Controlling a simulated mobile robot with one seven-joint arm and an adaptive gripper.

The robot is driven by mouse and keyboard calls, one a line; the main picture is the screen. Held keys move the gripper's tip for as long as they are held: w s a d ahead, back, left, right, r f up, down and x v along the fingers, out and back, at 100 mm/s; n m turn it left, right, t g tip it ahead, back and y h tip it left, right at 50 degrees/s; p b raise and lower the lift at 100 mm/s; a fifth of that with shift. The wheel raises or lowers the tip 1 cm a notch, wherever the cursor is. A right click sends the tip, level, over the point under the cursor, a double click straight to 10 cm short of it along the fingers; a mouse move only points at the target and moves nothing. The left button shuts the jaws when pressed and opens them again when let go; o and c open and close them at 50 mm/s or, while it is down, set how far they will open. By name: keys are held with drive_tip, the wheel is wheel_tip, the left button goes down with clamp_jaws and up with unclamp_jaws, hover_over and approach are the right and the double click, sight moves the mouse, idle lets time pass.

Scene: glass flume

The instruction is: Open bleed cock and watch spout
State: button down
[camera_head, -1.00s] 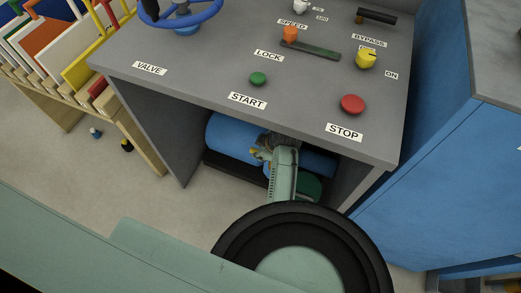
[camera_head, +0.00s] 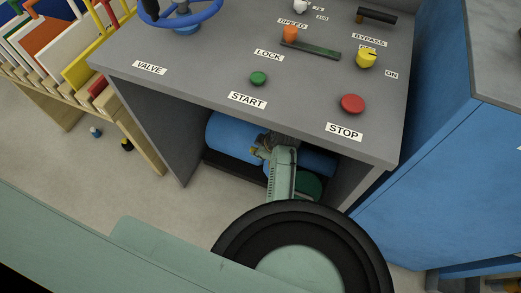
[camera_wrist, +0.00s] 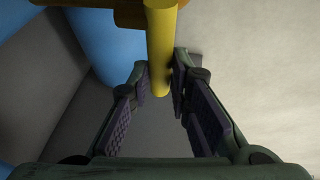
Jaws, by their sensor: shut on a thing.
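A yellow bar, the bleed cock's handle by its look (camera_wrist: 160,50), hangs between the fingertips of my gripper (camera_wrist: 161,78) in the wrist view. My gripper is shut on it near its lower end. In the head view my gripper (camera_head: 262,151) reaches under the grey console, beside a blue cylinder (camera_head: 228,138), and only a speck of yellow shows there. The blue surface (camera_wrist: 105,40) also shows left of the handle in the wrist view. I cannot make out the spout, and the console top hides part of the space.
The grey console (camera_head: 215,85) overhangs my arm, with its side panels close by. On top are a blue valve wheel (camera_head: 190,20), a green START button (camera_head: 258,78) and a red STOP button (camera_head: 352,103). A blue cabinet (camera_head: 430,170) stands at right.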

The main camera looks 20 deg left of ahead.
drive_tip(key=shift+d, duration=0.15)
idle(0.4)
drive_tip(key=shift+d+r+y+b, duration=0.1)
drive_tip(key=shift+r+y+b, duration=0.1)
drive_tip(key=shift+y, duration=0.35)
drive_tip(key=shift+d+r+y+b, duration=0.1)
drive_tip(key=shift+y+b, duration=0.1)
drive_tip(key=shift+y, duration=0.35)
drive_tip(key=y+b, duration=0.2)
drive_tip(key=shift+d+r+y+b, duration=0.25)
drive_tip(key=shift+d+y+b, duration=0.05)
drive_tip(key=shift+d+b, duration=0.1)
drive_tip(key=shift+d+r+m+t+y+b, duration=0.3)
drive_tip(key=shift+r+y+b, duration=0.15)
drive_tip(key=shift+y+b, duration=0.7)
drive_tip(key=shift+r, duration=0.1)
drive_tip(key=c, duration=1.8)
unclamp_jaws()
